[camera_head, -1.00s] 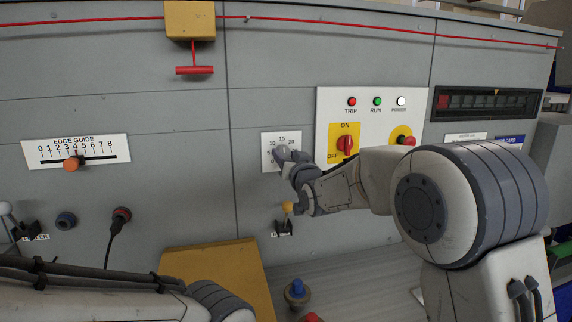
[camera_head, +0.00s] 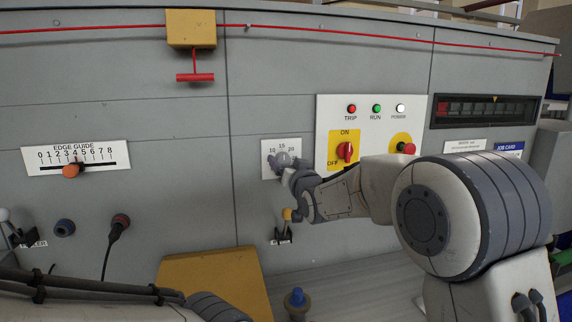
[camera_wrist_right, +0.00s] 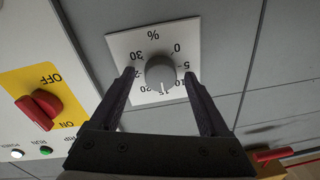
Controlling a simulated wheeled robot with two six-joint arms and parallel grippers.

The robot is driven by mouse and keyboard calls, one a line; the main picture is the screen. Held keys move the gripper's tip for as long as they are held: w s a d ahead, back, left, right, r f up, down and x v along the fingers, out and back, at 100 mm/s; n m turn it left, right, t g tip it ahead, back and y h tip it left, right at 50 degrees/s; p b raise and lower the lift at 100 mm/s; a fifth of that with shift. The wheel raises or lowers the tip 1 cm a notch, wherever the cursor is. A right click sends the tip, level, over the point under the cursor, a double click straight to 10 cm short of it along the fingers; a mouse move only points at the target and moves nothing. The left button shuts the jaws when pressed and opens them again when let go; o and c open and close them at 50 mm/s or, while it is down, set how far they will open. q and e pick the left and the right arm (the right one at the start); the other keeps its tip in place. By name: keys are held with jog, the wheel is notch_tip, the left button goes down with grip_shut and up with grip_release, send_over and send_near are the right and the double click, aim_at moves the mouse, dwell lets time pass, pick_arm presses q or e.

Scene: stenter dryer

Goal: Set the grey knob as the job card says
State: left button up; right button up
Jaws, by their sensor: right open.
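The grey knob (camera_head: 282,160) sits on a white dial plate (camera_head: 268,146) on the machine's front. In the right wrist view the knob (camera_wrist_right: 160,72) has a white pointer line at about 15, on a percent scale from 0 to 30. My right gripper (camera_wrist_right: 160,76) is open, one finger on each side of the knob. I cannot tell whether the fingers touch it. In the head view the right gripper (camera_head: 289,169) partly covers the dial. My left gripper is out of view.
Right of the dial are a red rotary switch (camera_head: 346,152) on yellow and a red stop button (camera_head: 406,148). A small yellow-tipped lever (camera_head: 287,214) is below the dial. A red pull handle (camera_head: 195,77) hangs above left.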

jog(key=b+v, duration=0.3)
jog(key=v, duration=0.7)
jog(key=shift+s, duration=0.2)
jog(key=s+a+f+n+g+p, duration=0.2)
jog(key=s+a+f+n+g, duration=0.15)
jog(key=s+f+g, duration=0.8)
jog(key=s+d+f+n+g+h, duration=0.1)
jog(key=s+f+g, duration=0.1)
jog(key=s, duration=0.7)
jog(key=s+d+f+n+g+h+p, duration=0.1)
jog(key=s+d+f+g+h, duration=0.1)
jog(key=s+f, duration=0.3)
jog(key=s+d+f+n+g+h+p, duration=0.1)
jog(key=s+d+f+g, duration=0.1)
jog(key=s, duration=1)
jog(key=shift+s+f, duration=0.3)
jog(key=shift+f, duration=0.45)
jog(key=shift+n, duration=0.25)
